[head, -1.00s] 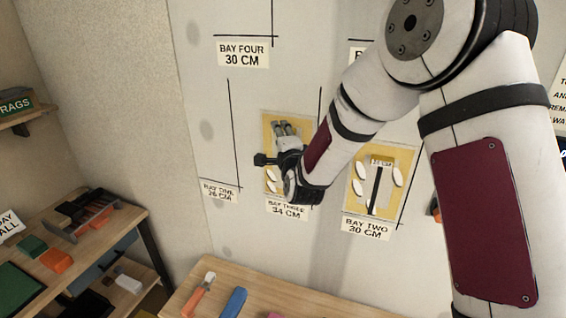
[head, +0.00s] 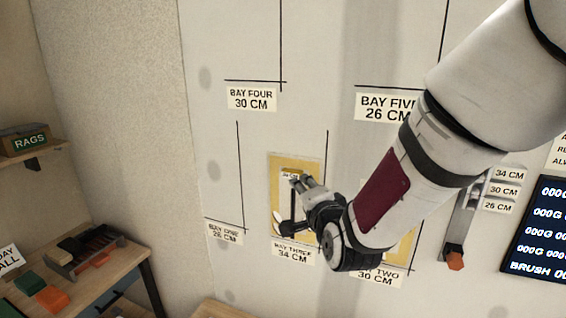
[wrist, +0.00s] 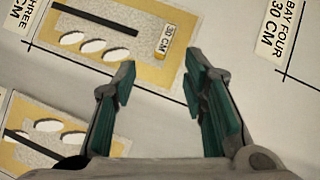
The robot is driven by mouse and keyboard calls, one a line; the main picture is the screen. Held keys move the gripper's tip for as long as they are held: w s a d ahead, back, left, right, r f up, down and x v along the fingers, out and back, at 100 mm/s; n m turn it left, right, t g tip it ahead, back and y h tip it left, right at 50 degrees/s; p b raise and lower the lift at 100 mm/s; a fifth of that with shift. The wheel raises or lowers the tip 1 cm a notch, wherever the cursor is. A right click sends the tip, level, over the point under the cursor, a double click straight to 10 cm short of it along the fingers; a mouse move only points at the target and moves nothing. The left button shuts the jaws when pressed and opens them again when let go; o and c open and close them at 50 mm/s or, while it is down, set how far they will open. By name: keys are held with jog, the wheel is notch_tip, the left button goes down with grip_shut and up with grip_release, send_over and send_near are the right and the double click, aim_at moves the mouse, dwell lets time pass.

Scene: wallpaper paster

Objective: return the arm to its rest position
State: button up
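My gripper (head: 302,184) is in front of the pale wall in the head view, over the yellow panel (head: 274,176) above the BAY THREE label. My arm (head: 385,190) reaches in from the upper right, bent down to the left. In the wrist view my gripper (wrist: 160,82) shows two green-padded fingers spread apart with nothing between them. Past them is a yellow panel (wrist: 145,70) with a dark bar, white ovals and a small tag. I cannot tell the gap from the wall.
A second panel, above the BAY TWO label (head: 378,276), is mostly behind my arm. A holder (head: 466,215) hangs on the wall at right, beside a dark display (head: 540,235). A wooden bench (head: 85,275) and a RAGS shelf (head: 45,152) are at left.

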jog(key=s+d+r+n+g+h, duration=0.1)
jog(key=s+d+n+g, duration=0.2)
jog(key=s, duration=0.6)
jog(key=s+d+r+n+g+h+b, duration=0.1)
jog(key=s+d+n+g, duration=0.2)
jog(key=s, duration=0.7)
jog(key=s+d+n+g+h, duration=0.1)
jog(key=s+d+n+g, duration=0.2)
jog(key=s+d+n, duration=0.3)
jog(key=s+d, duration=0.1)
jog(key=s, duration=0.3)
jog(key=shift+s+d+r+g, duration=0.25)
jog(key=shift+d+r+g, duration=0.05)
jog(key=shift+r+g, duration=0.1)
